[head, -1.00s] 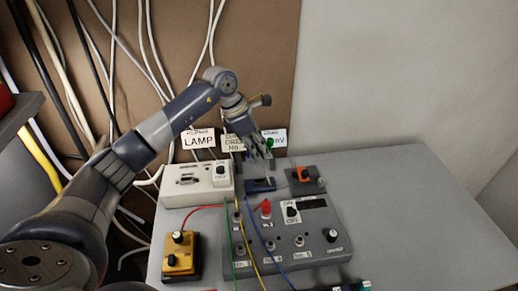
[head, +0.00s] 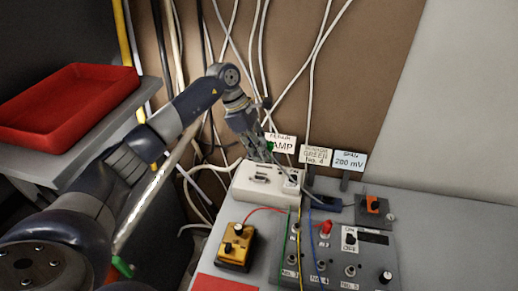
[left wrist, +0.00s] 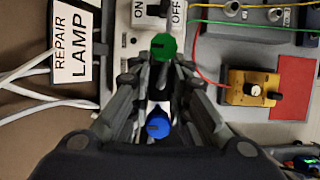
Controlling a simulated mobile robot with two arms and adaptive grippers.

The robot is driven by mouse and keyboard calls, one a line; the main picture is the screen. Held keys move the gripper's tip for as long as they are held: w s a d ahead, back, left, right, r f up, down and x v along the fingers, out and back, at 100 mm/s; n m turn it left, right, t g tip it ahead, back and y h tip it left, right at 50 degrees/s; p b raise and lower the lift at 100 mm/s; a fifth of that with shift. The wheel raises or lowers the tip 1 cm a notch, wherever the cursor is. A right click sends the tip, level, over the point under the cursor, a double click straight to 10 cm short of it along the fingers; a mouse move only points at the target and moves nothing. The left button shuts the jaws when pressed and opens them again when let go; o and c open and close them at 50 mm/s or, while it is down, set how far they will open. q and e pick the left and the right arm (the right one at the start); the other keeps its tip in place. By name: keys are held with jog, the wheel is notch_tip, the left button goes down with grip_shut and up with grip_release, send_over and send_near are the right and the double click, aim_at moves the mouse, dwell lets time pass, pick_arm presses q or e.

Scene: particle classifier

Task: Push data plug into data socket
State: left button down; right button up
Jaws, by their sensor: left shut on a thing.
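My left gripper (head: 264,157) is above the white box (head: 250,192) with its fingers pointing down. In the left wrist view the gripper (left wrist: 157,85) is shut on a small plug-like part, which I take to be the data plug. A green knob (left wrist: 163,46) and a blue knob (left wrist: 158,125) show at its two ends; the green knob also shows in the head view (head: 270,146). The fingers hide most of its body. The data socket appears to be the dark connector (head: 260,180) on the white box. I cannot tell whether plug and socket touch.
Sign cards reading REPAIR LAMP (head: 281,144), GREEN No. 4 (head: 316,156) and 200 mV (head: 349,161) stand behind the box. A yellow box (head: 236,246), a grey control panel (head: 370,270) and a dark blue block (head: 325,203) are nearby. A red tray (head: 70,98) lies left.

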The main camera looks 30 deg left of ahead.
pick_arm(q)
jog(key=shift+b, duration=0.3)
notch_tip(320, 180, down, 5)
jog(key=b, duration=0.3)
jog(key=shift+b, duration=0.35)
jog(key=shift+f, duration=0.4)
pick_arm(e)
jog(key=f, duration=0.4)
jog(key=shift+s+a+f, duration=0.15)
jog(key=shift+s+f, duration=0.2)
pick_arm(q)
jog(key=shift+b, duration=0.6)
pick_arm(e)
jog(key=shift+a+f, duration=0.1)
jog(key=shift+f, duration=0.3)
pick_arm(q)
jog(key=shift+f+b, duration=1)
jog(key=shift+f, duration=0.3)
pick_arm(e)
jog(key=shift+s+f, duration=0.1)
jog(key=shift+f, duration=0.85)
